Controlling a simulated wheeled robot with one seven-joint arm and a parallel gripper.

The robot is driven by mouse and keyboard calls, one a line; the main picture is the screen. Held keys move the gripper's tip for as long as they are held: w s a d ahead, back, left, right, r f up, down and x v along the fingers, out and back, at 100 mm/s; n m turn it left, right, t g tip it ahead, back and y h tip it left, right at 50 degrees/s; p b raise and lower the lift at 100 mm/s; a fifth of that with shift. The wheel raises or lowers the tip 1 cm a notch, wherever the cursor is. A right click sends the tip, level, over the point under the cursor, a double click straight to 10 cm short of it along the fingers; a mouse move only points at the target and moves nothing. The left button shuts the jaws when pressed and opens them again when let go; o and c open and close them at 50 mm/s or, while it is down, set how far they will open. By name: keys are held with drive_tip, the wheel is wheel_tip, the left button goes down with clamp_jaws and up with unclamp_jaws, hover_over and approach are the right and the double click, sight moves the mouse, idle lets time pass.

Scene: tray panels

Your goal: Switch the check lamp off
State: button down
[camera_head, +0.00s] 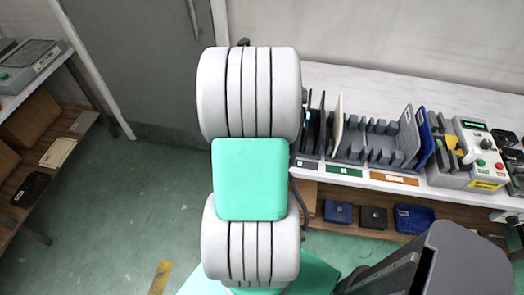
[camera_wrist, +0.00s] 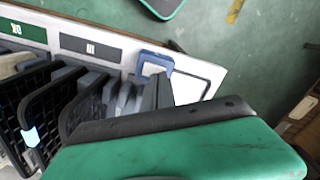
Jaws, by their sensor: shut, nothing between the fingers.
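In the head view a pale control box (camera_head: 470,150) stands at the right end of the bench. The box is not recognisable in the wrist view.
A slotted grey rack (camera_head: 375,145) holds upright panels, including a blue panel (camera_head: 424,140). Black panels (camera_wrist: 42,115) stand close to my gripper in the wrist view. Blue bins (camera_head: 413,219) sit on the shelf below. Another shelf unit stands at left; the green floor between is open.

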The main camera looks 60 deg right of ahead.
drive_tip(key=shift+f+b, duration=0.6)
drive_tip(key=shift+f, duration=0.35)
drive_tip(key=shift+r, duration=0.15)
drive_tip(key=shift+r+p, duration=2.65)
drive_tip(key=shift+r, duration=0.7)
